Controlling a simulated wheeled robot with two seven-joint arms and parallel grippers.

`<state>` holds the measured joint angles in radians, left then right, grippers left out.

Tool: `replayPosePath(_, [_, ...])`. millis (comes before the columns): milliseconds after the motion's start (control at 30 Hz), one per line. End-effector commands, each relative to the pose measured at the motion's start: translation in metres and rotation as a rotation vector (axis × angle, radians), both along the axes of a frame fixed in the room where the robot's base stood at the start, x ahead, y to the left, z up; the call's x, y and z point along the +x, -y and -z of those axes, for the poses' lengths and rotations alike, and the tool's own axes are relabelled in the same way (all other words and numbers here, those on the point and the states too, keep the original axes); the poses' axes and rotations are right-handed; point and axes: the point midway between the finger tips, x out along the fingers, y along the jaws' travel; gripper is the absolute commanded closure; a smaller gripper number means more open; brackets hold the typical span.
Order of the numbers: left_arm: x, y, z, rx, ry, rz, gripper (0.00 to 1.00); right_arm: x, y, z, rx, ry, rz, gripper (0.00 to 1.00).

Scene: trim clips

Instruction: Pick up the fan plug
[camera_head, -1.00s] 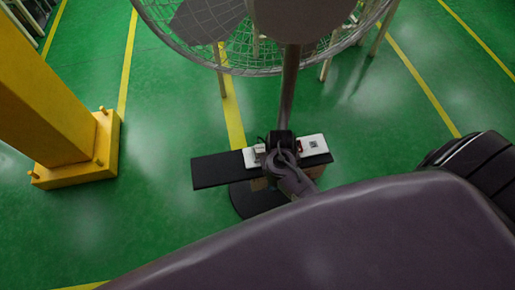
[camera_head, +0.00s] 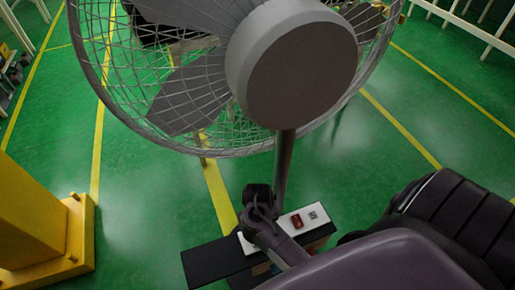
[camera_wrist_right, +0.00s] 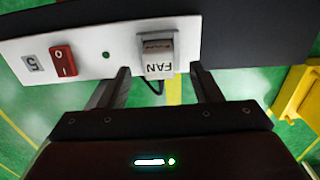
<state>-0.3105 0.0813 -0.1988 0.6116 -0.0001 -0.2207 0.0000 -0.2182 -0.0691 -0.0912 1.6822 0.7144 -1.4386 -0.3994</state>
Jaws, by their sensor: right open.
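The fan plug (camera_wrist_right: 157,58), a pale block with an upside-down "FAN" label, sits on a white panel (camera_wrist_right: 88,42) in the right wrist view. A dark cable curves below it. My right gripper (camera_wrist_right: 162,84) is open, with one finger on each side of the plug's lower end and visible gaps between. In the head view my right gripper (camera_head: 260,205) is over the white panel (camera_head: 318,228) and hides the plug. My left gripper is not in view.
A red switch (camera_wrist_right: 63,61) and a "5" label are on the panel. The panel lies on a dark board (camera_head: 212,264). A large caged fan (camera_head: 290,62) on a pole stands right behind. A yellow post (camera_head: 35,225) is at left. Green floor lies open between them.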

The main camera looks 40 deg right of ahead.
Motion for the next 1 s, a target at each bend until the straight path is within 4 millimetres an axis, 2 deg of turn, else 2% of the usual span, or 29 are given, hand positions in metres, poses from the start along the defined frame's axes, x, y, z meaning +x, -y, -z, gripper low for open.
replayPosePath(100, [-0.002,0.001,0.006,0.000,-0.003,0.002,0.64,-0.003,-0.001,0.021,0.002,-0.001,0.002,0.42])
replayPosePath(200, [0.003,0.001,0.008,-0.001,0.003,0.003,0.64,-0.003,0.000,0.031,0.001,-0.001,0.001,0.42])
replayPosePath(400, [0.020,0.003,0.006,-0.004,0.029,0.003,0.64,-0.003,0.000,0.034,0.000,0.001,-0.001,0.42])
replayPosePath(500, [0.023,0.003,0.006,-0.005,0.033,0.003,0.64,-0.003,0.001,0.034,0.000,0.001,-0.001,0.43])
replayPosePath(867, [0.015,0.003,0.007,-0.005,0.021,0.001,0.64,-0.003,0.001,0.033,0.000,0.000,-0.001,0.90])
replayPosePath(1000, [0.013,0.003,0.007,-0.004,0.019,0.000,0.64,-0.003,0.001,0.033,0.000,0.001,-0.001,0.91])
